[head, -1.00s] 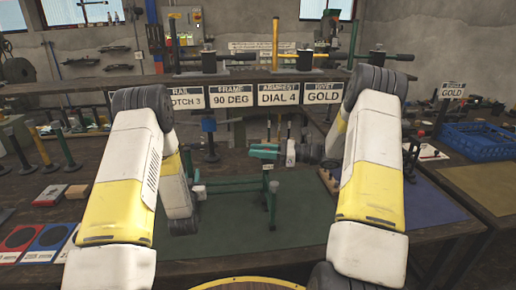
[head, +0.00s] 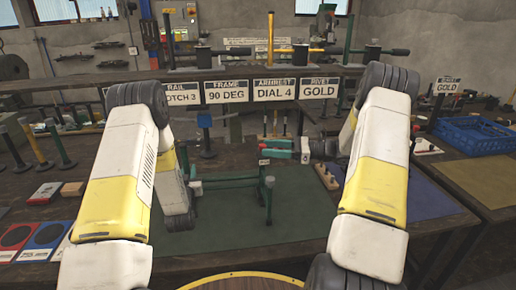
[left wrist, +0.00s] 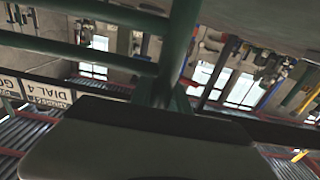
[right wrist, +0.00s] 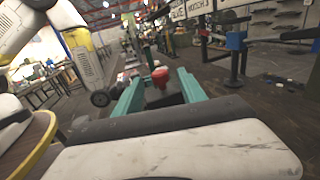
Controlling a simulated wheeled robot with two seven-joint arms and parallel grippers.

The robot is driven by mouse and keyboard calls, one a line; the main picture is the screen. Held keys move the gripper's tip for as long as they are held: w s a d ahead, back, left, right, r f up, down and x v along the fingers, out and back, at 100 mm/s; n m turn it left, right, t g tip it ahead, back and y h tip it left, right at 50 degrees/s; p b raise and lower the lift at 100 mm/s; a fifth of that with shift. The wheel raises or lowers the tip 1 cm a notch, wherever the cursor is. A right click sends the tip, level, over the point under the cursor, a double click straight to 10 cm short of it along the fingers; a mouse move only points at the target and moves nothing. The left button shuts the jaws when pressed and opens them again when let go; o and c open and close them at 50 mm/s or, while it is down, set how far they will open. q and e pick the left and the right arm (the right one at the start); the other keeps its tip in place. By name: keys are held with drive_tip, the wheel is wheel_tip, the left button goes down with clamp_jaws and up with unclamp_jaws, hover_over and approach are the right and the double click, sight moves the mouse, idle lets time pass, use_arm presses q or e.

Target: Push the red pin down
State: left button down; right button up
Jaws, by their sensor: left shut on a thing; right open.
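The green tube frame (head: 230,186) stands over the dark green mat, with an upright post on its right side. My left gripper (head: 195,187) is shut on the frame at its left end; in the left wrist view a green post (left wrist: 178,45) and bars rise close in front of it. My right gripper (head: 280,150) is open near the top of the right post, its teal fingers pointing left. In the right wrist view the red pin (right wrist: 160,76) shows upright between the spread fingers, near their tips. Whether they touch it I cannot tell. Its lower part is hidden.
A shelf with sign plates (head: 274,90) runs across the back. A blue crate (head: 475,136) stands at far right. The front of the green mat (head: 240,233) is clear.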

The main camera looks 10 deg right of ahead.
drive_tip(key=v, duration=0.6)
use_arm(q)
drive_tip(key=c, duration=1.2)
unclamp_jaws()
drive_tip(key=shift+o, duration=0.2)
